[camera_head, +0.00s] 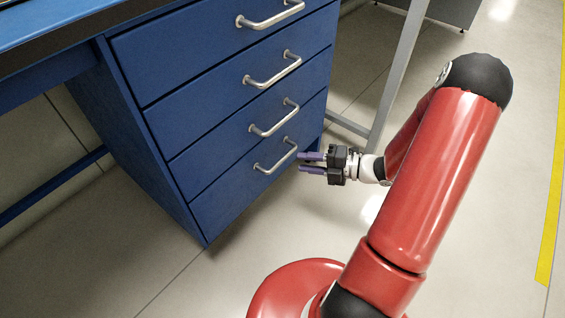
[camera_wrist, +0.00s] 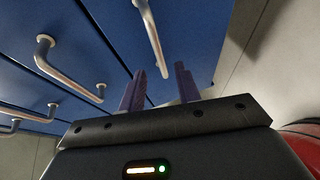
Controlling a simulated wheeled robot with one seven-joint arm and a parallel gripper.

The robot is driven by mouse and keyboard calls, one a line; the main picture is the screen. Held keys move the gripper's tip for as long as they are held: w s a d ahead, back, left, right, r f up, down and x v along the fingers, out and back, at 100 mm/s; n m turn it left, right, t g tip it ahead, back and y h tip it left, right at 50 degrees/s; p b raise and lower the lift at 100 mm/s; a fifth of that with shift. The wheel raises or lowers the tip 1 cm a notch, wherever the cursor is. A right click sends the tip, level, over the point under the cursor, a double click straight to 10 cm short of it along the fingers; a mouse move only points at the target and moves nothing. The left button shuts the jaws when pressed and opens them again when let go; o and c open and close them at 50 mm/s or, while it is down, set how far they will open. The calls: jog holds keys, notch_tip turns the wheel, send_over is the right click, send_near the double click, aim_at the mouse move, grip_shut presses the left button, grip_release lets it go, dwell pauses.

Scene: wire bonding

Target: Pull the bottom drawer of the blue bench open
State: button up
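The blue bench (camera_head: 128,150) stands at the left with a stack of drawers, each with a silver bar handle. The bottom drawer (camera_head: 232,190) looks shut, its front flush with the others. Its handle (camera_head: 276,161) is the lowest one; the nearest handle in the wrist view (camera_wrist: 150,38), just ahead of the fingertips, appears to be this one. My gripper (camera_head: 300,162) is open, its two purple fingers apart and empty. The fingertips are close to the right end of the handle in the head view; they also show in the wrist view (camera_wrist: 159,72). I cannot tell whether they touch it.
The handle of the drawer above (camera_head: 275,120) is close over my gripper. A grey metal leg (camera_head: 398,75) stands behind, right of the bench. The floor (camera_head: 290,225) in front of the drawers is clear. A yellow floor line (camera_head: 553,200) runs at the far right.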

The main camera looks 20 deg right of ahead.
aim_at(284, 160)
jog(key=b+x, duration=0.1)
jog(key=x, duration=0.6)
jog(key=shift+w+a, duration=0.15)
jog(key=shift+a, duration=0.15)
grip_shut()
